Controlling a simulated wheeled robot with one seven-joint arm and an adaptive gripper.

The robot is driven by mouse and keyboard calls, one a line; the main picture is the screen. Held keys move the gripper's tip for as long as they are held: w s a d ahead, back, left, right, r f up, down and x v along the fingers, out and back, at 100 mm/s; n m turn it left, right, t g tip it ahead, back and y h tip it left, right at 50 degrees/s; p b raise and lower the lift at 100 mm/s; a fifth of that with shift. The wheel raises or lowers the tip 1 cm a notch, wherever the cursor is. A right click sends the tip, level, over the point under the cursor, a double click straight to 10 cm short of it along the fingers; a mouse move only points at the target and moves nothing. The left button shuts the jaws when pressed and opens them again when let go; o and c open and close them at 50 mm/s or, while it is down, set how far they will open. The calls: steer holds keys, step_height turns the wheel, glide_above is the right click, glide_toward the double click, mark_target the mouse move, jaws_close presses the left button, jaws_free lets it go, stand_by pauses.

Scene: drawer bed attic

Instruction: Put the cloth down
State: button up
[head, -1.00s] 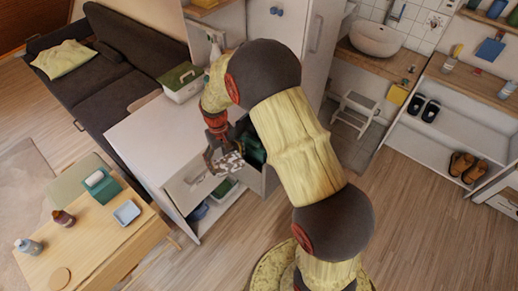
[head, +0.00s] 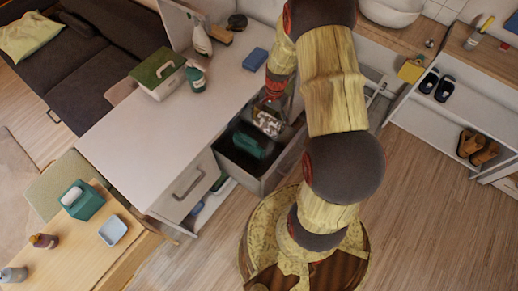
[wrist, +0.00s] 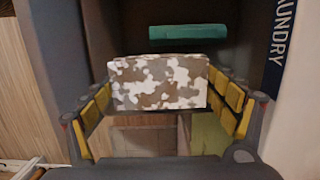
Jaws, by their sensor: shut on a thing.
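The cloth (wrist: 160,84) is a folded block with a white, grey and brown blotched pattern. My gripper (wrist: 165,95) is shut on it, with the yellow finger pads at its left and right sides in the wrist view. In the head view the cloth (head: 267,123) hangs below my gripper (head: 269,108), over or beside the back right part of an open grey drawer (head: 236,170); its exact height cannot be told. A dark green thing (head: 248,146) lies in the drawer. A green bar-like thing (wrist: 187,32) shows beyond the cloth in the wrist view.
A white counter (head: 160,125) left of the drawer bears a green-lidded box (head: 158,75), bottles and a blue block (head: 256,60). A wooden table (head: 85,235) stands at lower left. A panel lettered "LAUNDRY" (wrist: 283,40) is at right in the wrist view.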

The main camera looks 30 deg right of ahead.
mark_target(267, 150)
step_height(267, 150, down, 25)
steer(key=b, duration=0.6)
steer(key=shift+r, duration=0.1)
steer(key=o, duration=0.8)
steer(key=shift+f+b, duration=0.2)
steer(key=shift+b, duration=0.15)
steer(key=shift+c, duration=0.2)
steer(key=shift+o, duration=1.2)
steer(key=shift+o, duration=0.5)
steer(key=shift+r, duration=0.1)
step_height(267, 150, up, 12)
steer(key=d+p, duration=0.1)
steer(key=p, duration=0.3)
steer(key=shift+w+d, duration=0.3)
